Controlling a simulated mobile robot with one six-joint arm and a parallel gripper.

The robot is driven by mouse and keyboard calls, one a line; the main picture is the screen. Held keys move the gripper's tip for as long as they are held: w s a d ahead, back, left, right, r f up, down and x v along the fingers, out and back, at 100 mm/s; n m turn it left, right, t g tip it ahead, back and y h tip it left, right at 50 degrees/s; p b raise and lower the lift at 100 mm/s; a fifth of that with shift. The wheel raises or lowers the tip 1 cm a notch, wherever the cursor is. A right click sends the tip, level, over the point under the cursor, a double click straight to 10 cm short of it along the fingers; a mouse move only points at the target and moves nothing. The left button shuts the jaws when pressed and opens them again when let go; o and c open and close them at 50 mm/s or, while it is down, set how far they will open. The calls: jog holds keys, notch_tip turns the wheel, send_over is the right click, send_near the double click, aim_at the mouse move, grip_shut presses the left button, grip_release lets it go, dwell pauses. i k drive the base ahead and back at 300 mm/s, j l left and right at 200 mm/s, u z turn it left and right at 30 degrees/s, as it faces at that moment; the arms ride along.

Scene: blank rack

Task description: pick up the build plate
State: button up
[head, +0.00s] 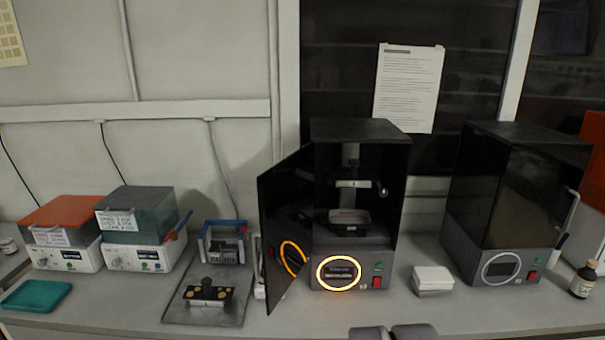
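A plate-like part with a pale front edge (352,184), which looks like a build plate, is mounted inside the open middle printer (361,130), with a round knob at its right. It is above a grey tray (349,217). Another plate-like piece (207,294), with a dark knob on top and several gold discs, lies on a dark mat (180,312) left of the printer. I cannot tell for sure which is the build plate. Two grey rounded shapes at the bottom edge look like my gripper (391,334); they are cut off, apart from both pieces, and their opening is unclear.
The printer's dark door (287,220) is swung open to the left. A closed printer (510,205) stands right, near a brown bottle (583,280). A white box (432,280) sits between the printers. A blue-handled rack (224,246) and two lidded machines stand left. The front right counter is clear.

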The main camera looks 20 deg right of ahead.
aim_at(353, 179)
jog(key=i+z, duration=0.5)
jog(key=i+j+z, duration=0.2)
jog(key=z, duration=0.25)
jog(key=i+j+z, duration=0.35)
jog(key=i+z, duration=0.15)
